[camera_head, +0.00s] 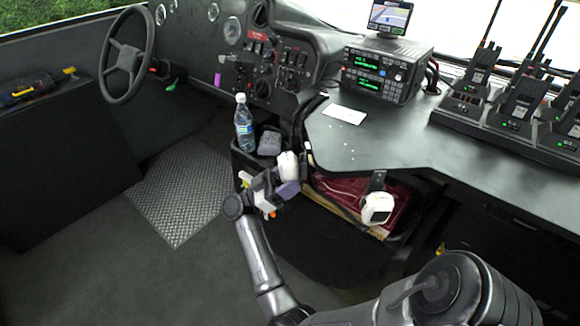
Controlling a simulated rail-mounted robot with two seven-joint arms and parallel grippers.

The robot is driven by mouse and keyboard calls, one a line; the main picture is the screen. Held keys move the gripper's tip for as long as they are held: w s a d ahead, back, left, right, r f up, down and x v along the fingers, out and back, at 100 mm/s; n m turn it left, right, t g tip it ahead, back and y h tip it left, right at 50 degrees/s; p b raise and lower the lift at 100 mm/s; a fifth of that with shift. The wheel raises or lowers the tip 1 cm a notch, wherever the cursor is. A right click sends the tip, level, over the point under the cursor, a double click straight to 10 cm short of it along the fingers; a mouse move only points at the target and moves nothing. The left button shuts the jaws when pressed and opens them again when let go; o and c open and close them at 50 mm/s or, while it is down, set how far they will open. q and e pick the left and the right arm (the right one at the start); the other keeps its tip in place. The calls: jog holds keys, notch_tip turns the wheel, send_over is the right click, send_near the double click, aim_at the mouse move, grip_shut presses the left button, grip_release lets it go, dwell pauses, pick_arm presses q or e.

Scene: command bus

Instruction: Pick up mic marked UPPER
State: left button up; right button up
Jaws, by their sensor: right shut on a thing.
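My right gripper (280,180) is in front of the dash, beside the storage bin below the counter. It is shut on a white, rounded mic (288,164), which is partly hidden by the fingers. A second white mic (377,208) hangs at a dark clip below the counter edge, to the right of the gripper and apart from it. I cannot read a marking on either mic. The stacked radio units (385,72) with green displays stand on the counter. My left gripper is not in view.
A water bottle (243,123) and a grey object (270,143) stand in the bin just behind the gripper. A red folder (343,192) lies in the recess under the counter (400,140). Handheld radios in chargers (470,95) fill the right.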

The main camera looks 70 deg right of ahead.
aim_at(284, 165)
jog(key=shift+r+p, duration=0.75)
jog(key=shift+r, duration=0.25)
jog(key=shift+r+p, duration=1.05)
jog(key=shift+r, duration=0.15)
jog(key=shift+w, duration=0.1)
jog(key=shift+w+a, duration=0.25)
jog(key=shift+w, duration=0.15)
jog(key=shift+w+a+r+b, duration=0.2)
jog(key=shift+w+a, duration=0.3)
jog(key=shift+w, duration=0.35)
jog(key=shift+w+a+r+b, duration=0.1)
jog(key=shift+w+a+b, duration=0.3)
jog(key=shift+w, duration=0.45)
jog(key=shift+w+a+r+b, duration=0.15)
jog(key=shift+w+a, duration=0.4)
jog(key=shift+w, duration=0.3)
jog(key=shift+f, duration=0.1)
